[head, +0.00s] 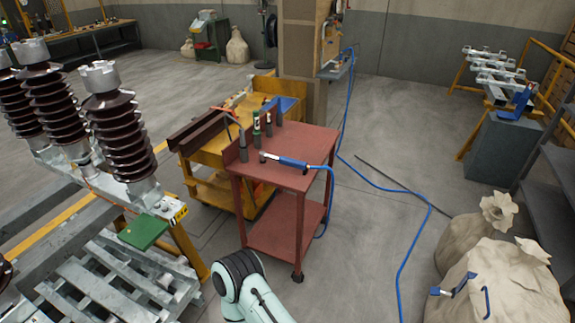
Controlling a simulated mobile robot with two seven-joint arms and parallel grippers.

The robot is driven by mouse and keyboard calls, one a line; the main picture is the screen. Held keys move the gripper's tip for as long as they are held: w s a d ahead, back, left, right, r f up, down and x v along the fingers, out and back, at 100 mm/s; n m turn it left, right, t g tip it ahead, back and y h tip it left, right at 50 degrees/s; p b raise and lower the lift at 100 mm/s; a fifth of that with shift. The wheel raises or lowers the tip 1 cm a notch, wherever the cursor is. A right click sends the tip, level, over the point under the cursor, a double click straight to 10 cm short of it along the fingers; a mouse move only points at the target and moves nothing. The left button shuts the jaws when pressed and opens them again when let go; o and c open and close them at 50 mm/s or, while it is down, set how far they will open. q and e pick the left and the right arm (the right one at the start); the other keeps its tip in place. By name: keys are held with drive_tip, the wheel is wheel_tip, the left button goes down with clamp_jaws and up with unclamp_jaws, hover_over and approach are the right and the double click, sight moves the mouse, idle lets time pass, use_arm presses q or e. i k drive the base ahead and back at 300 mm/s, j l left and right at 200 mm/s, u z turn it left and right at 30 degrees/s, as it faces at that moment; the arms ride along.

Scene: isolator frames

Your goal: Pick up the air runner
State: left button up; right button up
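The air runner (288,161) is a slim tool with a blue body and a silver head. It lies on the top shelf of a dark red cart (310,177), near its front edge. A blue hose (330,190) runs from its right end down beside the cart. A pale arm link of mine with a black joint shows at the bottom centre, in front of the cart and apart from the tool. Neither of my grippers is in view.
Dark bottle-like tools (257,131) stand at the back of the cart top. A yellow cart (206,149) stands behind it. Brown insulators (117,125) and a pallet (122,285) are at left. Sacks (505,285) are at right. Floor right of the red cart is open, crossed by hose.

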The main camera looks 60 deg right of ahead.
sight(285, 161)
drive_tip(key=z, duration=2.15)
drive_tip(key=i+l, duration=0.7)
drive_tip(key=i+l+u, duration=0.1)
drive_tip(key=i+l, duration=0.65)
drive_tip(key=l, duration=0.1)
